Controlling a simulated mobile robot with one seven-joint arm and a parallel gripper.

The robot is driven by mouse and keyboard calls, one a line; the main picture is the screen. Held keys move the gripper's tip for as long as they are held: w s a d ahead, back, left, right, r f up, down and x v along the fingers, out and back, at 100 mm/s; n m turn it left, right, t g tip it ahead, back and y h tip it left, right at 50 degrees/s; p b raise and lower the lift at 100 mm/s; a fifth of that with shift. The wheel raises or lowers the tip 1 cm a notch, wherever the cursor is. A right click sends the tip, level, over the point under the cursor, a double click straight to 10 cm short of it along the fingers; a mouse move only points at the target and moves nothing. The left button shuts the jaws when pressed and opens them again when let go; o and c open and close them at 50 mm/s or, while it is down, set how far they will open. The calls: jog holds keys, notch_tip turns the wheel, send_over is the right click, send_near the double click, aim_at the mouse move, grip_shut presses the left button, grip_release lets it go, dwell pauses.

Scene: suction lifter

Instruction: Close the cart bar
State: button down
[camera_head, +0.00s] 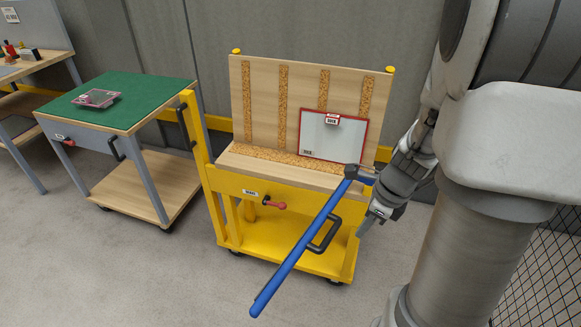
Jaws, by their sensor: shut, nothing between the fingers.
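The cart bar (298,252) is a long blue bar, joined by a dark hinge at the right side of the yellow cart (228,184). It is swung out from the cart, its free end towards me at the lower middle. A black handle (325,236) sits along its right side. My gripper (364,228) is at the cart's right side, to the right of the bar and its handle, apparently apart from them. It is shut and empty. The fingertips are small and dark in this view.
A framed white board (334,135) leans on the cart's wooden back panel. A red-handled latch (275,204) is on the cart's front. A green-topped cart (150,92) stands to the left. Mesh fencing (545,270) is at the right. The grey floor in front is clear.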

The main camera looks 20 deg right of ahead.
jog(key=w+a+f+b, duration=0.2)
jog(key=f, duration=0.3)
jog(key=w+a+f+b, duration=0.2)
jog(key=f, duration=0.4)
jog(key=shift+w+m, duration=0.25)
jog(key=shift+m, duration=0.05)
